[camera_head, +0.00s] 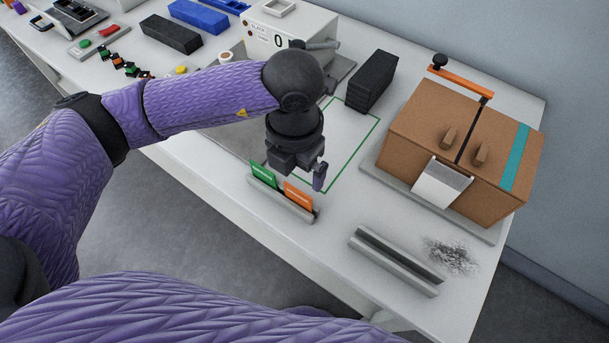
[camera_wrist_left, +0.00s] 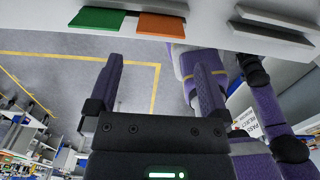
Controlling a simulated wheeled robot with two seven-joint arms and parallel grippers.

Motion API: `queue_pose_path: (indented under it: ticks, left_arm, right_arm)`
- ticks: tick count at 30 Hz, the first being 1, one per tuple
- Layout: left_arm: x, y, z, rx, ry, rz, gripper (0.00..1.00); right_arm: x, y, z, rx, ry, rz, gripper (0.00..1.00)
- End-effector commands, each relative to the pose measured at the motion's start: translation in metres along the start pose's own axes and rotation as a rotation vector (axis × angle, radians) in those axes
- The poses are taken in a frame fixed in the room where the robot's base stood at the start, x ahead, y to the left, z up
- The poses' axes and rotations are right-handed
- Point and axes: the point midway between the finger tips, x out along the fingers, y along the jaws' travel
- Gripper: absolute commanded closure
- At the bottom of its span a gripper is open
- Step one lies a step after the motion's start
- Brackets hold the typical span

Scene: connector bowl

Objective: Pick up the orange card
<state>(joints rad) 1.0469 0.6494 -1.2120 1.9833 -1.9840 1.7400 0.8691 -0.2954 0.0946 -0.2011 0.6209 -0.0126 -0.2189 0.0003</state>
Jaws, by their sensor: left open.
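The orange card (camera_head: 298,196) stands in a narrow light holder (camera_head: 283,206) near the front edge of the table, to the right of a green card (camera_head: 263,173). The wrist view also shows the orange card (camera_wrist_left: 162,25) and the green card (camera_wrist_left: 97,18), near the top. My left gripper (camera_head: 301,178) is just above and behind the holder in the head view, partly overlapping the cards. In the wrist view, its two purple fingers (camera_wrist_left: 159,62) are spread apart with nothing between them, and the orange card lies beyond the gap. My right gripper is not visible.
A brown box (camera_head: 415,128) with an orange-handled bar stands on a grey base at right. A grey grooved bar (camera_head: 395,262) lies in front, beside dark powder (camera_head: 452,256). A black block (camera_head: 371,82) stands behind the green-outlined area (camera_head: 352,155). The far left holds several small objects.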

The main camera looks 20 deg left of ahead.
Motion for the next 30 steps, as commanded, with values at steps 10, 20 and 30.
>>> queue_pose_path:
  ticks: [10, 20, 30]
  left_arm:
    - [0.076, 0.001, 0.004, -0.002, 0.005, -0.004, 0.0]
    - [0.094, 0.0, 0.005, 0.001, 0.001, -0.006, 0.0]
    - [0.093, 0.0, 0.005, 0.0, 0.002, -0.006, 0.66]
  right_arm:
    - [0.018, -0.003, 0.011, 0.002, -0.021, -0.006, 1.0]
    - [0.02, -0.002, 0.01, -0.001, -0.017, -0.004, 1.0]
    - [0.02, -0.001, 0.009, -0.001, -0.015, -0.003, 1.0]
